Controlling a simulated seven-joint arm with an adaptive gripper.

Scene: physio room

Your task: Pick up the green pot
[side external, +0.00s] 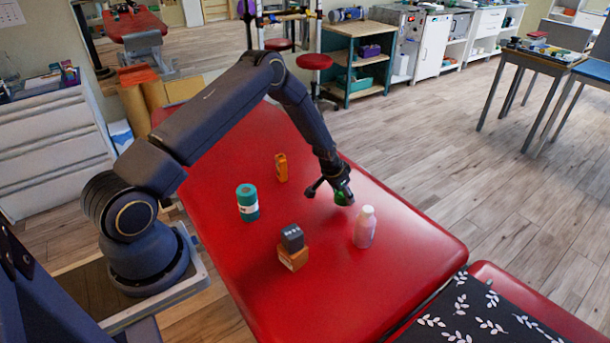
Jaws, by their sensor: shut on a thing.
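The green pot (341,198) is a small green thing on or just above the red padded table (300,318), right of the table's middle. My gripper (337,193) comes down over it from above and is shut on it. The fingers hide part of the pot. I cannot tell whether its base touches the table.
A pink bottle (364,228) stands close in front of my gripper. A dark cube (292,237) sits on an orange box (293,258). A teal cylinder (247,202) and a small orange container (281,168) stand further left. The front of the table is clear.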

